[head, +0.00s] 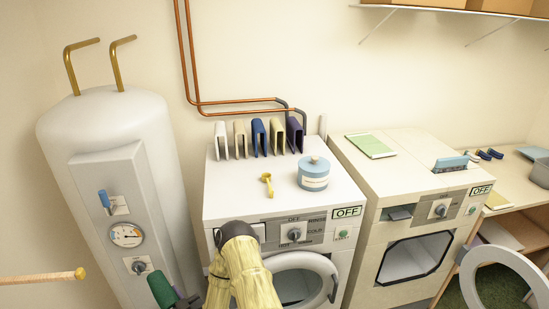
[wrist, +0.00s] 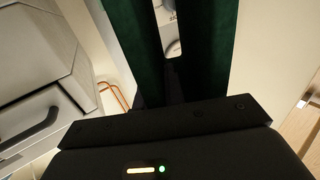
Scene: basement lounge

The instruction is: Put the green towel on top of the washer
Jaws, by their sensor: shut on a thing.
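The washer (head: 225,199) stands in the middle of the head view, with a rounded front door and a panel reading OFF. A blue-lidded tub (head: 313,178), a small yellow scoop (head: 267,183) and a row of folded cloths (head: 258,138) sit on its top. The dark green towel (head: 159,289) shows at the bottom of the head view, left of the washer and lower than its top. My gripper (head: 186,302) is shut on it, partly cut off by the frame edge. In the wrist view the towel (wrist: 130,45) hangs in two dark folds across the jaws.
A white water heater (head: 105,115) stands left of the washer. A second machine (head: 400,215) stands to the right with an open round door (head: 495,275) and a green-white pad (head: 370,146) on top. The washer's front top is mostly clear. Copper pipes (head: 240,101) run behind.

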